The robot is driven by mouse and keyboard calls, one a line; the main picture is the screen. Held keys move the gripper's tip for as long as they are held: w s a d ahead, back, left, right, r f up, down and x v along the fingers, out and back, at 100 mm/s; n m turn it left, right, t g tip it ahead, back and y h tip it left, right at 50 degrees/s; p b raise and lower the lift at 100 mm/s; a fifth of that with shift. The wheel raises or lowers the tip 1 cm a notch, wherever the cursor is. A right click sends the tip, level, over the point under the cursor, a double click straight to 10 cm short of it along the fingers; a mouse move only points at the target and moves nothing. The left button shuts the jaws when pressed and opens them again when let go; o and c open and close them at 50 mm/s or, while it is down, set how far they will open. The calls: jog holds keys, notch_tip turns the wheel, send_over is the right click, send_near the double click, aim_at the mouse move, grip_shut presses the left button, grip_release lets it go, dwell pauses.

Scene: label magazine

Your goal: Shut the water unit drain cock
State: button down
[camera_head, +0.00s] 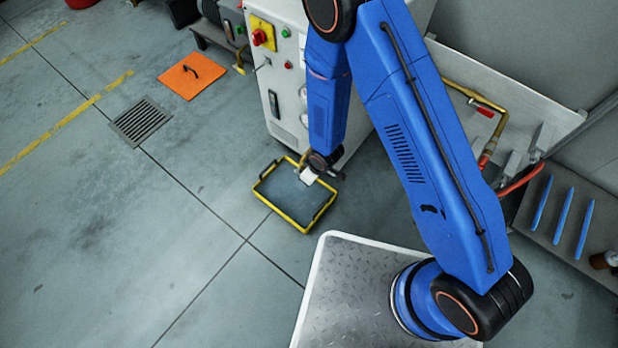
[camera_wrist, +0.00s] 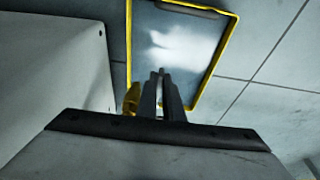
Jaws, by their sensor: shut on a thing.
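The white water unit (camera_head: 285,75) stands behind my gripper, and its pale side shows at the left of the wrist view (camera_wrist: 55,75). The brass-yellow drain cock (camera_wrist: 132,98) sticks out low from the unit, just left of my fingers. My gripper (camera_wrist: 160,80) is shut on part of it, with a small yellow bit showing between the fingers. The angle of the cock's lever is hidden by the fingers. In the head view my gripper (camera_head: 312,177) is low at the unit's base, over the yellow-rimmed tray (camera_head: 275,211).
A floor drain grate (camera_head: 140,121) and an orange mat (camera_head: 191,75) lie to the left. At right is a sink with brass pipe and red lever (camera_head: 485,112), beside a shelf (camera_head: 585,200) with blue rods.

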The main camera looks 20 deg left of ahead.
jog(key=c, duration=1.9)
grip_release()
jog(key=v, duration=1.7)
jog(key=shift+r, duration=0.2)
jog(key=shift+w, duration=0.1)
